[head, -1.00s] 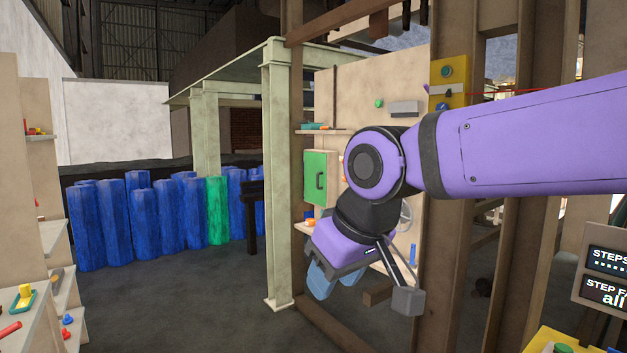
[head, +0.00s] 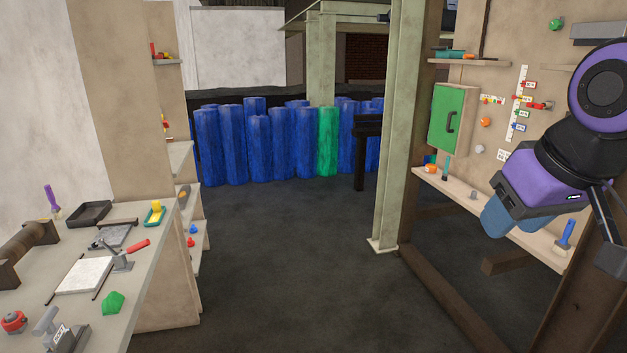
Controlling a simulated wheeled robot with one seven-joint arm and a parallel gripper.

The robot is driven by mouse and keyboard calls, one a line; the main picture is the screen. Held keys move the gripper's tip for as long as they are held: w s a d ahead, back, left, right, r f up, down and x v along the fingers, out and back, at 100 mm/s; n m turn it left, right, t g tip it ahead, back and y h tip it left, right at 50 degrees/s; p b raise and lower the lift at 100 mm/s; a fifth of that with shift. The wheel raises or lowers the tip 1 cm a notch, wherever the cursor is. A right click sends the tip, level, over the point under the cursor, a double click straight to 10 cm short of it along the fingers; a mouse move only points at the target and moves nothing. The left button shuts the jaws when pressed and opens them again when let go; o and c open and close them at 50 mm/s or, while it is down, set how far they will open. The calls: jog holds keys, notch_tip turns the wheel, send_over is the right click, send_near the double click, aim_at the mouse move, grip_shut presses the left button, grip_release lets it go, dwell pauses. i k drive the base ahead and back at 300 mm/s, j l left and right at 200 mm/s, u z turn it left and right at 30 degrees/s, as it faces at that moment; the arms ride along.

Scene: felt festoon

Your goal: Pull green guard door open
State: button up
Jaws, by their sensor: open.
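The green guard door (head: 447,119) is the green front of a beige box mounted on the beige board at the right in the head view. A dark vertical pull handle (head: 452,121) stands on its face. The door looks shut against the box. My gripper (head: 508,222) hangs at the right, pointing down, with purple body and blue fingers. It is open and appears empty. It is to the right of the door and lower in the picture, apart from it. The gap between the fingers is hard to see.
A pale green post (head: 398,130) stands just left of the door. A narrow shelf (head: 490,212) with small items runs below the board. A workbench (head: 150,260) with tools is at left. Blue rolls (head: 232,145) and one green roll stand behind. The dark floor between is clear.

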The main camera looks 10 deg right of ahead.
aim_at(448, 103)
jog(key=i+z, duration=0.25)
jog(key=i, duration=1.55)
jog(key=i+z, duration=0.35)
jog(key=i, duration=0.2)
jog(key=i+j+z, duration=0.1)
jog(key=i+z, duration=0.25)
jog(key=i, duration=0.2)
jog(key=i+j+z, duration=0.35)
jog(key=i, duration=0.2)
jog(key=i+j+z, duration=0.35)
jog(key=i+j, duration=0.05)
jog(key=i, duration=0.1)
